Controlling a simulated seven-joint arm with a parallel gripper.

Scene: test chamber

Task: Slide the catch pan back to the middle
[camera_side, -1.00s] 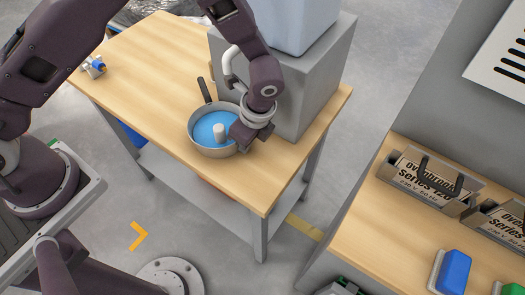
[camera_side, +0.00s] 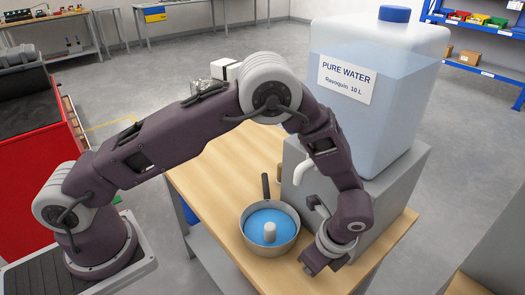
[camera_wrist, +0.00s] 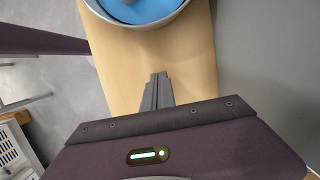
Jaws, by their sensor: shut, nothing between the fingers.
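The catch pan (camera_side: 270,252) is a round metal pan with a blue inside and a dark handle pointing back. It sits upright on the wooden table (camera_side: 225,185), and a small white cylinder (camera_side: 269,232) stands in it. My gripper (camera_side: 311,266) is low over the table, just right of the pan and apart from it. Its fingers are shut and empty. In the wrist view the fingertips (camera_wrist: 158,78) are together over bare wood, with the pan's rim (camera_wrist: 165,22) ahead at the top edge.
A clear water tank (camera_side: 375,110) with a blue cap stands on a grey block (camera_side: 400,185) behind my gripper. A white tap (camera_side: 304,175) reaches out from it, behind and right of the pan. The table's front edge is close to pan and gripper. Wood left of the pan is clear.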

